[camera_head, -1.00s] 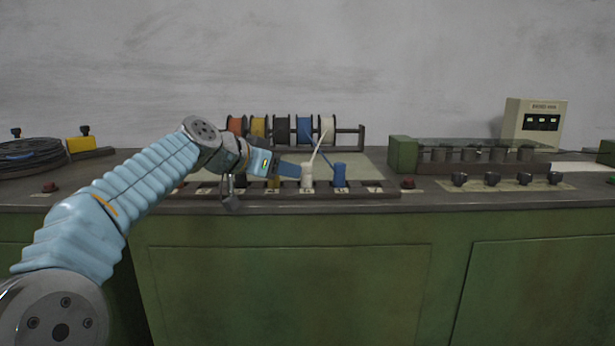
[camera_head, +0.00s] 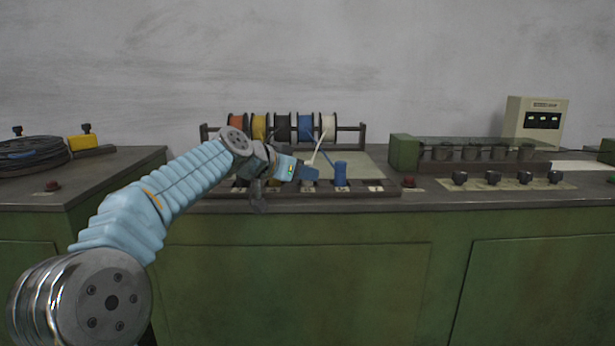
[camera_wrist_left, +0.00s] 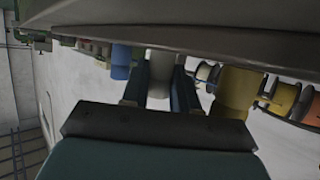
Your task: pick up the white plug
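The white plug (camera_wrist_left: 160,64) stands between the two dark blue fingers of my left gripper (camera_wrist_left: 160,92) in the left wrist view. The fingers are open and lie on either side of it; contact cannot be made out. My right gripper is not in view.
A blue plug (camera_head: 340,173) stands just right of the gripper. A yellow plug (camera_wrist_left: 238,90) is on the other side in the wrist view. A rack of coloured spools (camera_head: 364,137) stands behind. A box with dials (camera_head: 404,154) is farther right.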

